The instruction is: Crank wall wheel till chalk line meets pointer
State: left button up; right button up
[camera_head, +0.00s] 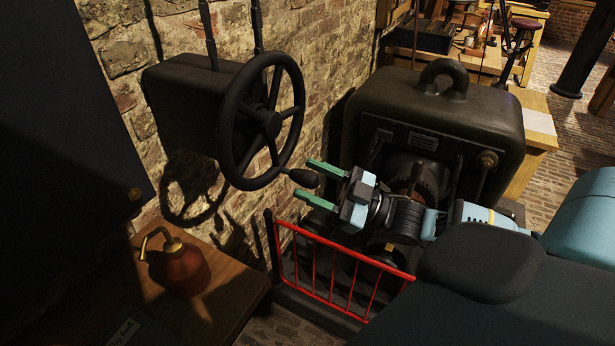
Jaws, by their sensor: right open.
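A black spoked wheel (225,128) stands out from a dark box (180,105) on the brick wall. Its crank knob (304,178) sticks out at the lower right of the rim. My right gripper (318,182) is open, with its green fingertips pointing left at the knob, one above it and one below it. I cannot tell whether the fingers touch the knob. I cannot make out a chalk line or a pointer in this view. My left gripper is not in view.
A large dark machine (440,98) with a ring on top stands behind my right arm. A red railing (345,272) runs below the gripper. A red oil can (180,268) stands on a wooden bench (225,308) at the lower left. Dark panel fills the far left.

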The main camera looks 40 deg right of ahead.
jog(key=shift+x, duration=0.8)
jog(key=shift+c, duration=0.4)
grip_shut()
